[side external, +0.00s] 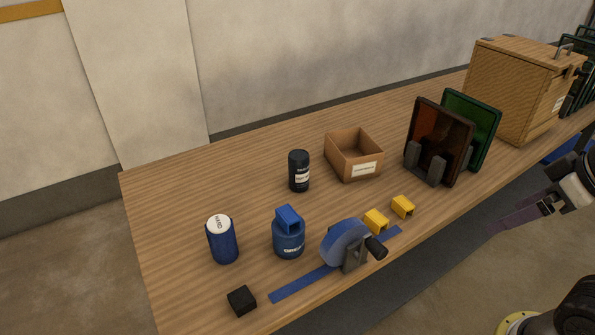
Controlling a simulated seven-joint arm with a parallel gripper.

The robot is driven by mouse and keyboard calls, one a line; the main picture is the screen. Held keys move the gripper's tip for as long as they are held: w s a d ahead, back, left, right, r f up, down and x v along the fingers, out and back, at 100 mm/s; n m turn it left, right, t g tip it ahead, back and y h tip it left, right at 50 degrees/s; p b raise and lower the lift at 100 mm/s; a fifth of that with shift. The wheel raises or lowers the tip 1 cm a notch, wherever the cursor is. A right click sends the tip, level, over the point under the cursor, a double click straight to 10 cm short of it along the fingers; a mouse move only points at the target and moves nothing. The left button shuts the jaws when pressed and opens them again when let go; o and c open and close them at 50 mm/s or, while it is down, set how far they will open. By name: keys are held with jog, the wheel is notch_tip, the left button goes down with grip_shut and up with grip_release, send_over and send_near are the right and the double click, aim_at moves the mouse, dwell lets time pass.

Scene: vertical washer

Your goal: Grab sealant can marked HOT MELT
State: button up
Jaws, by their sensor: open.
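Three can-like containers stand upright on the wooden table. A black can (299,172) with a small white label stands near the middle. A blue can (222,241) with a white, marked lid stands at the front left. A blue canister (288,237) with a raised blue top and white lettering stands between them, nearer the front. The lettering is too small to read, so I cannot tell which is marked HOT MELT. My gripper (497,227) is at the right, off the table's front edge, far from all three cans. It is open and empty.
A blue slicer-like tool (346,245) with a black handle, a blue strip (302,281), yellow blocks (376,221) and a black block (242,300) lie along the front. An open brown box (354,160), upright panels (439,140) and a wooden crate (515,90) stand behind and right.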

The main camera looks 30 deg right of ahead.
jog(key=w+r+m+t, duration=0.1)
jog(key=w+r+t, duration=0.1)
jog(key=w+r, duration=0.55)
jog(key=w+r+t, duration=0.1)
jog(key=w+r, duration=0.3)
jog(key=w, duration=1.1)
jog(key=n+g, duration=0.1)
jog(key=g, duration=0.1)
send_over(303, 157)
jog(key=s, duration=0.5)
notch_tip(303, 157, down, 21)
jog(key=x, duration=0.7)
jog(key=shift+f, duration=0.1)
jog(key=shift+x, duration=2.85)
jog(key=shift+s+a, duration=0.1)
jog(key=shift+a, duration=0.05)
grip_shut()
